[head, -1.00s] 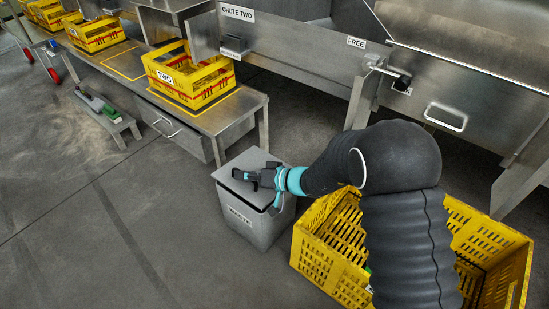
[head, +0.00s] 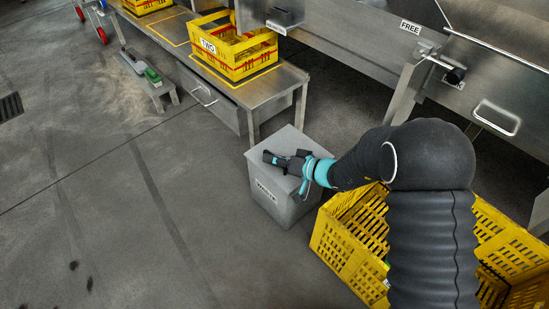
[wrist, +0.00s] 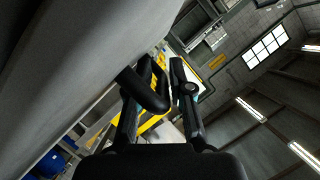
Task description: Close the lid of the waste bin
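The grey waste bin (head: 279,198), labelled WASTE, stands on the floor left of the large yellow crate. Its grey lid (head: 312,145) lies flat across the top in the head view, with no gap visible. My gripper (head: 270,158) lies low over the lid, pointing left; I cannot tell whether it touches. In the wrist view, my gripper's dark fingers (wrist: 170,84) are close together, holding nothing I can make out. How far they are apart is unclear. A large grey surface fills the left of the wrist view, very near the fingers.
A big yellow crate (head: 335,247) stands right of the bin, under my arm. A steel bench (head: 268,93) with a yellow crate (head: 240,62) labelled TWO is behind it. The floor left and front is clear.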

